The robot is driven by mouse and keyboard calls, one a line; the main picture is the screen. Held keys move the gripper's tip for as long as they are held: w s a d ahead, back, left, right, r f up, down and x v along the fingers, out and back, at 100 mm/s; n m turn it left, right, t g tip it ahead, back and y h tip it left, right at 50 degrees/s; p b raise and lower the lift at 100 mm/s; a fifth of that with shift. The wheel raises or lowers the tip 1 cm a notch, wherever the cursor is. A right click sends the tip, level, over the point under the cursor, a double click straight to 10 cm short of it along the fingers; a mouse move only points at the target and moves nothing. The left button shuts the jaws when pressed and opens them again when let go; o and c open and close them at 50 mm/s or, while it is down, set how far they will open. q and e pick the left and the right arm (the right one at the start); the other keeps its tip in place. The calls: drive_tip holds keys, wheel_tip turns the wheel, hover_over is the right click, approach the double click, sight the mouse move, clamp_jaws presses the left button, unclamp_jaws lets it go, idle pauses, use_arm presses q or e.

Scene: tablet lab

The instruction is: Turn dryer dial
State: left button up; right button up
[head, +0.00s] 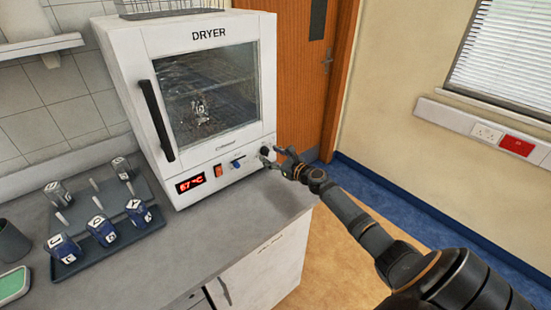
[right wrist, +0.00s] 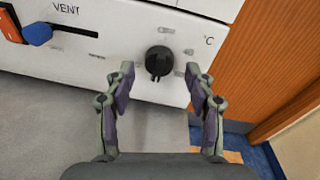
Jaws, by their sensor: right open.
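The white dryer (head: 215,45) stands on the grey counter with its glass door shut. Its red display (head: 190,184) reads 67 °C. The black dial (right wrist: 159,61) sits on the lower front panel near the °C mark; in the head view the dial (head: 265,151) is at the panel's right end, partly behind my gripper. My right gripper (head: 279,160) is at the dial. In the right wrist view the open right gripper (right wrist: 163,80) has a finger on either side below the dial, apart from it, with nothing held. My left gripper is not in view.
A blue vent knob (right wrist: 38,34) and an orange switch (head: 218,170) sit left of the dial. Racks with several labelled containers (head: 103,230) stand on the counter at left. The wooden door (head: 300,80) is behind the dryer. The counter (head: 235,220) before the dryer is clear.

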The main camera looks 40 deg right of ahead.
drive_tip(key=s, duration=0.6)
drive_tip(key=shift+s+d+r, duration=0.15)
drive_tip(key=shift+d+r, duration=0.15)
drive_tip(key=shift+d, duration=0.05)
drive_tip(key=shift+s, duration=0.1)
